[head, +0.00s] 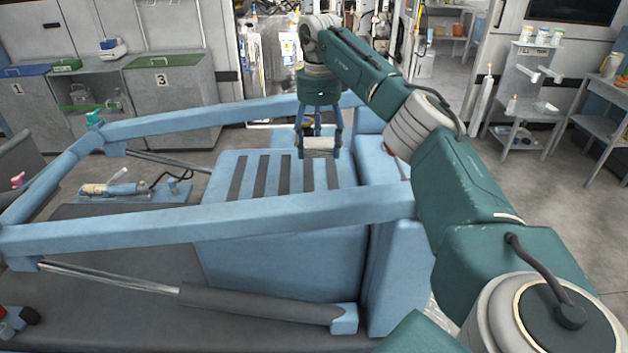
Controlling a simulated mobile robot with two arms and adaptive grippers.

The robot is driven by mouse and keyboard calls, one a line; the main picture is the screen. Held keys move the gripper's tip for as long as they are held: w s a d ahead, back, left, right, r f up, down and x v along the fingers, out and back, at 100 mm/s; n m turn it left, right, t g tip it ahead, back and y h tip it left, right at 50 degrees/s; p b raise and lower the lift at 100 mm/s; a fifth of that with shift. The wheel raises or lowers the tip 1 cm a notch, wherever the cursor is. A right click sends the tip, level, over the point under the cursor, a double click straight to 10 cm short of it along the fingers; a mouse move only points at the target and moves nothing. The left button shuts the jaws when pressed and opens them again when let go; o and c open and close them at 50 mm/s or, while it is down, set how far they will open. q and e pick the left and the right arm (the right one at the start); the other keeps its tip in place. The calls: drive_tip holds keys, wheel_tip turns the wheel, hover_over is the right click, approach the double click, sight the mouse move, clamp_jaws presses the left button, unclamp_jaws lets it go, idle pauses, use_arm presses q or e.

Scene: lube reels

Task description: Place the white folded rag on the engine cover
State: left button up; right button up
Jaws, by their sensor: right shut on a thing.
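My right arm reaches in from the right, and its gripper (319,151) points down over the far right part of the blue engine cover (272,200). My left gripper is not in view.
Blue lift arms (230,217) frame the cover at the front and back, with a grey cylinder (260,304) along the near side. A blue tray (135,191) with tools lies to the left. Cabinets and shelves stand behind, with open floor at the right.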

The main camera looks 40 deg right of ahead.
wheel_tip(320, 180, down, 8)
drive_tip(key=shift+r+p, duration=0.2)
drive_tip(key=shift+p, duration=0.45)
wheel_tip(320, 180, down, 4)
drive_tip(key=shift+r+p, duration=0.15)
drive_tip(key=shift+p, duration=0.35)
drive_tip(key=shift+f, duration=0.35)
drive_tip(key=o, duration=1.2)
drive_tip(key=shift+c, duration=0.2)
drive_tip(key=shift+r, duration=0.15)
